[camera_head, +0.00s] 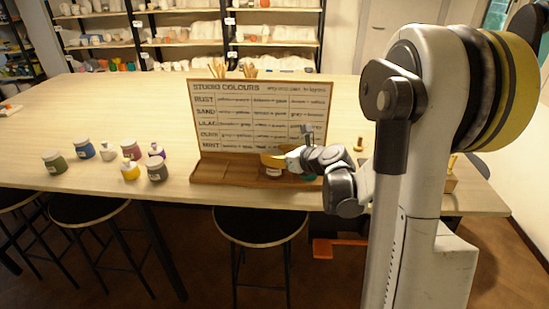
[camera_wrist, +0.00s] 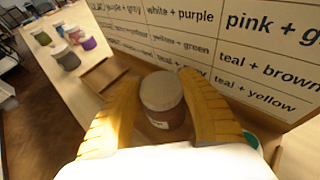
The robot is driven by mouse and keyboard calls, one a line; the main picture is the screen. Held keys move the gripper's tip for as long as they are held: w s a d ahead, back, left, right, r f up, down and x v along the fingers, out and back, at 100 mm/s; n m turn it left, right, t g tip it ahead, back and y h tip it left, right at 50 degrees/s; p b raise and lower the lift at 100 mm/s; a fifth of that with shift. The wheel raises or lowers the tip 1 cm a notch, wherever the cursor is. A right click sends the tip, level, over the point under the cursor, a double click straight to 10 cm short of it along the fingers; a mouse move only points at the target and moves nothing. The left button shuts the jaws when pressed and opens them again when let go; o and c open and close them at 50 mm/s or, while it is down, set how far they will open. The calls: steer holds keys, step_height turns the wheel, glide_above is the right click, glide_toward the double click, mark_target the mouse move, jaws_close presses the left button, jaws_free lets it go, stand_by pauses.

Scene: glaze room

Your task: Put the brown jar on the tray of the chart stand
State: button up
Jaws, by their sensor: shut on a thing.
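The brown jar (camera_wrist: 166,108) has a pale lid and stands upright between the two yellow fingers of my gripper (camera_wrist: 165,105) in the wrist view. The fingers are shut on its sides. In the head view my gripper (camera_head: 273,160) is at the front of the chart stand (camera_head: 225,120), over the wooden tray (camera_head: 212,172) at its foot. Only a small, pale-labelled part of the jar (camera_head: 273,172) shows there below the fingers. I cannot tell whether its base touches the tray. The chart stand also shows in the wrist view (camera_wrist: 215,45).
A teal thing (camera_wrist: 249,139), partly hidden, is close to the right finger. Several jars, including a green one (camera_head: 54,162) and a blue one (camera_head: 84,149), stand on the left of the table (camera_head: 60,115). The tray's left part is clear. Stools (camera_head: 260,226) stand in front.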

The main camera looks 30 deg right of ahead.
steer(key=shift+r, duration=0.15)
steer(key=shift+f, duration=0.2)
steer(key=o, duration=1.4)
steer(key=shift+r, duration=0.1)
